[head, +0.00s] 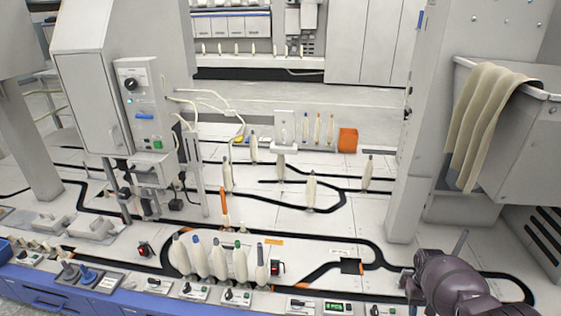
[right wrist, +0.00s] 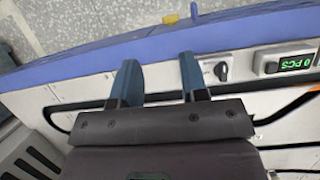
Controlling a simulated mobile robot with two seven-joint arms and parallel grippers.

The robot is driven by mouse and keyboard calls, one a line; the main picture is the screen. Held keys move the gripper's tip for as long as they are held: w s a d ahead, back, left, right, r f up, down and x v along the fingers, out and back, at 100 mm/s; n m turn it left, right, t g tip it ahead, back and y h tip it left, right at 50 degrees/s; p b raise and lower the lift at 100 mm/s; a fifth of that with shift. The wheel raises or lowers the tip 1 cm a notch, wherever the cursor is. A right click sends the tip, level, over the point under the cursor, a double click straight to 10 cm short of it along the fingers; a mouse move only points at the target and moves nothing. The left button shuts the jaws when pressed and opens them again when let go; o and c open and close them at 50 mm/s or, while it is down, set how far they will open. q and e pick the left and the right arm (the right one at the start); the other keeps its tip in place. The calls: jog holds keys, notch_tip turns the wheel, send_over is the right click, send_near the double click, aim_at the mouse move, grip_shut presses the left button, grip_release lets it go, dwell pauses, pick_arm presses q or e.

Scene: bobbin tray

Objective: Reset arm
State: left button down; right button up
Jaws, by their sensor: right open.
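My right arm (head: 450,280) comes in at the lower right of the head view, over the right end of the white worktop. Its gripper (head: 410,283) shows small at the arm's left end. In the right wrist view the right gripper (right wrist: 160,80) has two blue-grey fingers spread apart, with nothing between them. The worktop's blue front edge (right wrist: 100,50) lies beyond the fingertips. My left arm and gripper are not in the head view. Several cream bobbins (head: 218,260) stand upright in a row at the front centre, well left of the right gripper.
A control panel with a green counter display (head: 337,307) runs along the front edge; the display also shows in the right wrist view (right wrist: 293,64). More bobbins (head: 312,190) stand farther back. An orange box (head: 348,140) stands behind. A grey bin with draped cloth (head: 485,120) is at right.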

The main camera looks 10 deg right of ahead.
jog(key=d+r, duration=0.2)
jog(key=d, duration=0.3)
jog(key=s+d+f+n+t+h, duration=0.2)
jog(key=s+f+n+t, duration=0.1)
jog(key=s, duration=0.4)
jog(key=s+d+f+n+t+h, duration=0.2)
jog(key=s+f+t+h, duration=0.1)
jog(key=s, duration=0.5)
jog(key=s+a+r+n+t+y, duration=0.6)
jog(key=s+a+r+t, duration=0.1)
jog(key=s+a+r, duration=1.35)
jog(key=shift+a+f+m+t+h, duration=0.5)
jog(key=shift+a+f+m, duration=0.45)
jog(key=shift+a+m, duration=1.9)
pick_arm(q)
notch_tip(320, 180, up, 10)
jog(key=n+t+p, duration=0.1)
jog(key=p, duration=1.3)
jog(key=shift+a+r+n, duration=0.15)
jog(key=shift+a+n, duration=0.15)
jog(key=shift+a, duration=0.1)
pick_arm(e)
notch_tip(320, 180, up, 10)
jog(key=t, duration=0.1)
jog(key=shift+w+a+r+m+h, duration=0.2)
jog(key=shift+w+a+m+h, duration=0.05)
jog(key=shift+m+h, duration=0.1)
